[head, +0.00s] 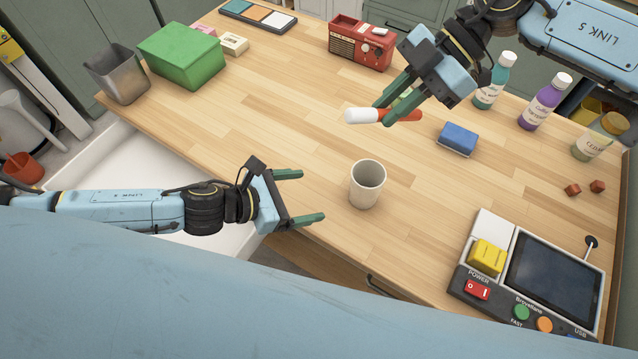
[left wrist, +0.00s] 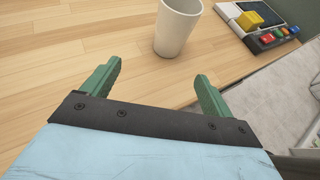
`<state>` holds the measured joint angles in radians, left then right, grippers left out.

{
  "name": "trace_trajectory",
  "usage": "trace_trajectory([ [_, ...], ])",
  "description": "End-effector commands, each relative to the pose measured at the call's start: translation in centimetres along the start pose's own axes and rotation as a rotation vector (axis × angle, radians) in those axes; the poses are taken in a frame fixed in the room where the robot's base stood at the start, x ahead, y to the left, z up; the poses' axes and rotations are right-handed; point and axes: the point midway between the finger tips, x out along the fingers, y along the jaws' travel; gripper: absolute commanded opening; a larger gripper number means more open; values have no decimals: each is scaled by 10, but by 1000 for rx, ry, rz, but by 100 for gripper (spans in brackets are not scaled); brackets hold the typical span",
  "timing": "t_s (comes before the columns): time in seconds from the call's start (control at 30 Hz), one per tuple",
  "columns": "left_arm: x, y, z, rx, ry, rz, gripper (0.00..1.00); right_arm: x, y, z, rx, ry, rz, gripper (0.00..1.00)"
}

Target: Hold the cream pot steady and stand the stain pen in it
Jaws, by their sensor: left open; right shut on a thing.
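The cream pot (head: 367,187) stands upright and empty-looking near the front middle of the wooden table. It also shows in the left wrist view (left wrist: 176,28), just beyond the fingertips. My left gripper (head: 312,196) is open, its fingers pointing at the pot from the left, apart from it. The stain pen (head: 364,116), white at one end and red-orange at the other, lies level in my right gripper (head: 384,113). That gripper is shut on the pen, behind and above the pot. The pen's middle is partly hidden by the fingers.
A blue sponge (head: 458,138) lies right of the pen. A control panel (head: 535,265) with a screen stands at the front right. Several bottles (head: 541,105) line the right back. A red radio (head: 361,43), green box (head: 182,56) and metal bin (head: 118,75) stand further back. The table's left middle is clear.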

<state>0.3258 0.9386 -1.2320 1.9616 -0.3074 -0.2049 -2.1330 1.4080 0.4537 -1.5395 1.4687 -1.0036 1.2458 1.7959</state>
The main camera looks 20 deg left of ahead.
Motion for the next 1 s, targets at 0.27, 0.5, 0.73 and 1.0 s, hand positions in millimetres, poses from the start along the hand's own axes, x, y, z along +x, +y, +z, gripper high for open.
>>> trace_trajectory([
  [0.27, 23, -11, 41, -22, -84, -64, 86, 0, 0, 0, 0, 0, 0, 0],
  [0.5, 56, -14, 45, -23, -87, -66, 86, 0, 0, 0, 0, 0, 0, 0],
  [0.73, 101, -17, 48, -23, -85, -66, 86, 0, 0, 0, 0, 0, 0, 0],
  [1.0, 133, -19, 50, -23, -84, -66, 86, 0, 0, 0, 0, 0, 0, 0],
])
